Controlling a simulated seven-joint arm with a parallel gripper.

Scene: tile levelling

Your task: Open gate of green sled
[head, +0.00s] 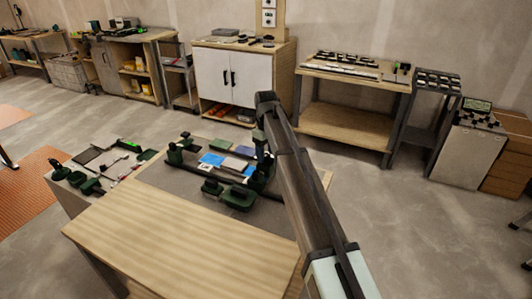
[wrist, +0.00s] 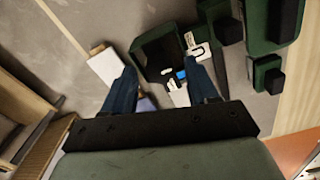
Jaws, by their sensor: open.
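A dark green fixture (head: 238,197) sits at the front of the grey work area in the head view. Which green part is the sled is unclear, and I cannot make out a gate or its state. In the wrist view, a dark green frame (wrist: 158,52) lies beyond and partly between my fingers, with small white and blue pieces at its edge. My gripper (wrist: 162,90) is open, its two dark blue fingers apart, with nothing seen held. In the head view my arm comes down at the right side of the fixtures, and the fingers are hard to make out.
Blue and brown tiles (head: 214,160) lie among the green fixtures. More green parts (wrist: 272,25) stand at the upper right of the wrist view. A bare wooden top (head: 170,240) lies in front. A side bench (head: 75,180) holds tools at the left.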

